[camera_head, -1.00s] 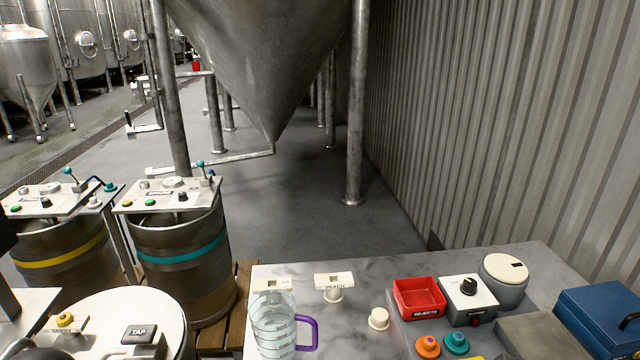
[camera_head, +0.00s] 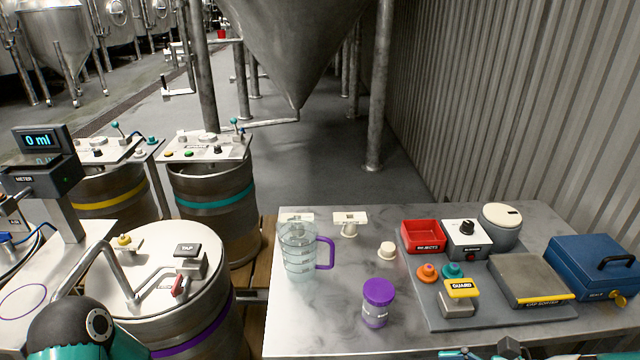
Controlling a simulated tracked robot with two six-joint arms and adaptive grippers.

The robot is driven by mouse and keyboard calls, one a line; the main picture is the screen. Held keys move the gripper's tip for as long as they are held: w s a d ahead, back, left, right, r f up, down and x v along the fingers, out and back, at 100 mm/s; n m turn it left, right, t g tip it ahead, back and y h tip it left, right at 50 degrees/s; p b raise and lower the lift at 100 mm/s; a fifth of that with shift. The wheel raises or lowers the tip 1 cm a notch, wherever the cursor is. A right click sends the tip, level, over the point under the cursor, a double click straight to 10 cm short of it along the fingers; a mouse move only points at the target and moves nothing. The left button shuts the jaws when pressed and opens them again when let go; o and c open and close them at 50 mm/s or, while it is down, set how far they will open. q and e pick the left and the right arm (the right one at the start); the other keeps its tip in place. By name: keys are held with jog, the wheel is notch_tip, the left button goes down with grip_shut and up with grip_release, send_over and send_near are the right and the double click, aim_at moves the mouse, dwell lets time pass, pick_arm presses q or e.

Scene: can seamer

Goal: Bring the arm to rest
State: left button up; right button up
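Neither gripper shows in the camera_head view. A black and teal joint of my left arm fills the bottom left corner, in front of the white-topped keg. Small teal and black parts of my own body show along the bottom edge at the right, cut off by the frame. A clear measuring jug (camera_head: 297,252) with a purple handle stands upright at the left of the grey worktop (camera_head: 330,330). A jar with a purple lid (camera_head: 378,292) stands upright to its right, nearer the front.
A red rejects tray (camera_head: 422,238), white knob box (camera_head: 468,240), yellow guard button (camera_head: 460,290) and blue case (camera_head: 597,268) crowd the worktop's right. A keg with a tap lever (camera_head: 178,286) and a meter reading 0 ml (camera_head: 38,141) stand left. The worktop's front left is clear.

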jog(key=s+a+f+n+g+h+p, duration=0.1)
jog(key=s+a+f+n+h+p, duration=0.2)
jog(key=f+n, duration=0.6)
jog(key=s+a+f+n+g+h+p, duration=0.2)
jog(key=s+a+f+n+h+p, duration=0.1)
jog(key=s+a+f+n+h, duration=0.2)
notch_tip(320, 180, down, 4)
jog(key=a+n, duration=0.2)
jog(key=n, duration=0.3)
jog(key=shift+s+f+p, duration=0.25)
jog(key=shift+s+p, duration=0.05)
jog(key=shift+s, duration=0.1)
